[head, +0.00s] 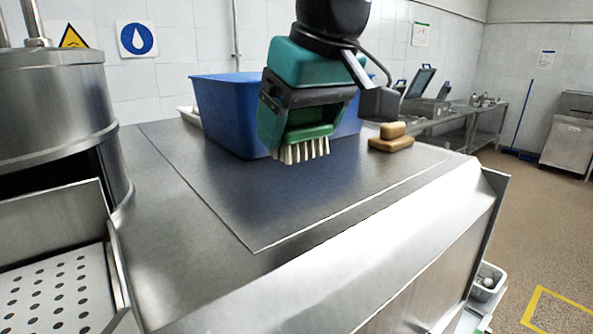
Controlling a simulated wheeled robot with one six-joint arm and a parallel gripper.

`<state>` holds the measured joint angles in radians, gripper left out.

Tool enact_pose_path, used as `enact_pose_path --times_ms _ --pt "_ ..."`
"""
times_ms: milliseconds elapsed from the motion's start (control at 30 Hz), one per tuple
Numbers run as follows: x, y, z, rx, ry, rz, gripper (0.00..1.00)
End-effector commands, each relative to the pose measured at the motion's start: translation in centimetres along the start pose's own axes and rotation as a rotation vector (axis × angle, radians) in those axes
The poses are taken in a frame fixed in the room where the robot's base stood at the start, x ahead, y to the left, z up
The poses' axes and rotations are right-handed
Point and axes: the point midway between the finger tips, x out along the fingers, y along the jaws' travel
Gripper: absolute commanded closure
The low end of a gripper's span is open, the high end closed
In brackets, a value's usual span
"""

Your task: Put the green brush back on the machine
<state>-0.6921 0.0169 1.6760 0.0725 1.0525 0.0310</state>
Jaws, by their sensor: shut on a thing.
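The green brush (307,134) is held in my gripper (304,112), which is shut on it. Its pale bristles (303,150) point down. The brush appears to be above the steel top of the machine (285,205), in front of the blue bin; whether the bristles touch the surface I cannot tell. The gripper's fingers hide part of the brush's body.
A blue bin (222,112) stands behind the brush. Tan sponges or blocks (391,143) lie right of it. A steel drum (52,100) and a perforated tray (55,300) are at left. The front of the steel top is clear.

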Motion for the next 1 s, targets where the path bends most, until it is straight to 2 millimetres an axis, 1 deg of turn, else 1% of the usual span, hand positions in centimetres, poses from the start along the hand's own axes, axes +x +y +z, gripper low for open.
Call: enact_pose_path --times_ms 100,267,433,533,767,867,900,967,1000 --pt "1.4 0.0 0.6 0.0 -0.001 0.0 0.48" --pt "2.7 0.0 1.2 -0.001 -0.002 0.0 0.48" --pt "5.0 0.0 2.1 -0.002 -0.003 0.0 0.48" --pt "5.5 0.0 2.3 -0.002 0.0 0.0 0.48" --pt "5.6 -0.1 2.3 -0.002 0.001 0.0 0.48" --pt "5.9 -0.1 2.4 -0.002 0.001 0.0 0.48" --pt "5.9 -0.1 2.4 -0.002 0.001 0.0 0.17" --pt "5.8 -0.1 2.4 -0.002 0.001 0.0 0.04" --pt "5.8 -0.1 2.4 -0.002 0.001 0.0 0.0"
